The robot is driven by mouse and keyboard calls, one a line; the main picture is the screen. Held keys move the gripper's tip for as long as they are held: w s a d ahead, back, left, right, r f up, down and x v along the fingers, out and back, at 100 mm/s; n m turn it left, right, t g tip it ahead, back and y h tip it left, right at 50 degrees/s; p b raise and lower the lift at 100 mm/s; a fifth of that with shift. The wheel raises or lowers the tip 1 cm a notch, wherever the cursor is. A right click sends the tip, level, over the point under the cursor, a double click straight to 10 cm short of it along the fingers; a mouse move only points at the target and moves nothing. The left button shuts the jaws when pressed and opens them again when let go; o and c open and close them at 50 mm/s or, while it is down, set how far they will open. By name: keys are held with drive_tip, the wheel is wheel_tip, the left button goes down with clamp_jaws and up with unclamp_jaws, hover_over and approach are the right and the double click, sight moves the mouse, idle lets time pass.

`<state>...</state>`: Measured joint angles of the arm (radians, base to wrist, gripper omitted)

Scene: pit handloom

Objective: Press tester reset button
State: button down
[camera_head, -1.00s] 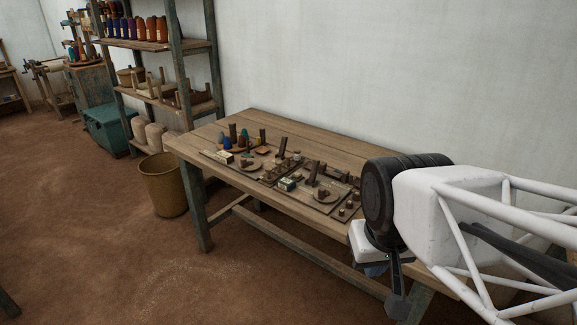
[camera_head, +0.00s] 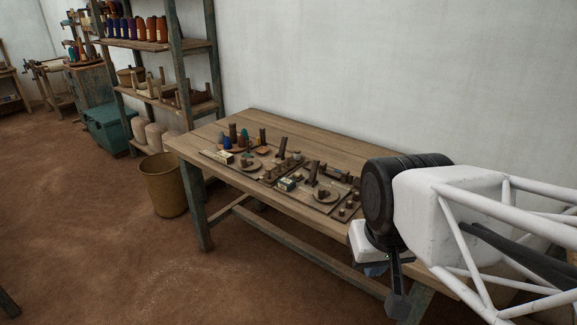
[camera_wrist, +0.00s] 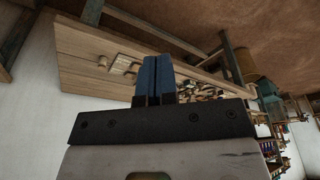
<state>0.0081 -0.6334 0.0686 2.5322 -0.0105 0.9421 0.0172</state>
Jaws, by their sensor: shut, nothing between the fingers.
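On the wooden table, two flat boards carry small dark parts, knobs and round plates. The nearer board (camera_head: 331,207) lies toward the table's front edge, and the other board (camera_head: 237,170) is to its left. A small pale box with a dark face (camera_head: 287,184) sits between them. I cannot tell which part is the tester's reset button. My gripper (camera_head: 397,300) hangs at the table's front right, apart from the boards. In the wrist view my gripper (camera_wrist: 154,62) shows its two bluish fingers shut together and empty, with the parts on the table beyond them.
The wooden table (camera_head: 205,131) is bare along its back and left end. A woven basket (camera_head: 164,186) stands on the floor at its left. A shelf rack with coloured thread cones (camera_head: 139,29) and a teal chest (camera_head: 107,130) are behind. A white wall backs the table.

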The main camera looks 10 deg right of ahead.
idle(0.3)
drive_tip(key=w+d+r+m+h, duration=0.1)
drive_tip(key=w+r, duration=0.1)
drive_tip(key=w, duration=0.7)
drive_tip(key=w+d+r+h, duration=0.1)
drive_tip(key=w+r, duration=0.1)
drive_tip(key=w, duration=0.7)
drive_tip(key=m+t+h, duration=0.2)
drive_tip(key=h, duration=0.4)
hover_over(296, 173)
wheel_tip(296, 173, down, 19)
drive_tip(key=shift+f, duration=0.1)
drive_tip(key=shift+s+f, duration=0.1)
drive_tip(key=shift+f, duration=0.1)
drive_tip(key=shift+f, duration=4.15)
